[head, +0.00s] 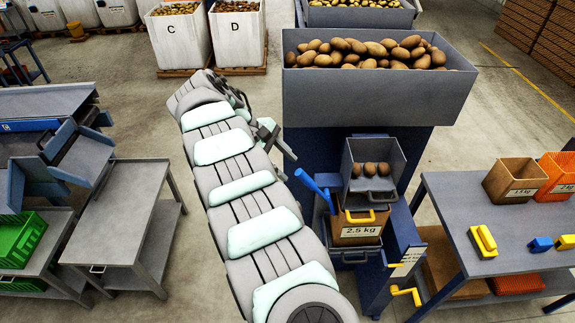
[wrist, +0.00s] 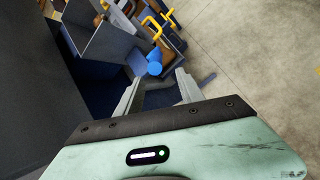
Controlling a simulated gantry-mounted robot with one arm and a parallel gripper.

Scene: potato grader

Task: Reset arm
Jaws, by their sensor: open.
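My arm rises through the middle of the head view and folds back at its top. My gripper (head: 287,164) points down to the right, in front of the grader's dark blue body and left of the small grey pan. In the wrist view my gripper (wrist: 158,88) has its two fingers spread apart, with nothing between them. A blue lever (head: 316,190) stands just beyond the fingertips. It also shows in the wrist view (wrist: 154,66), apart from the fingers as far as I can tell.
The grey hopper (head: 375,100) holds many potatoes. The grey pan (head: 373,183) below holds three potatoes, above a box labelled 2.5 kg (head: 357,231). A grey table (head: 125,225) stands left; a table (head: 520,215) with yellow and blue items stands right. Open floor lies left of my arm.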

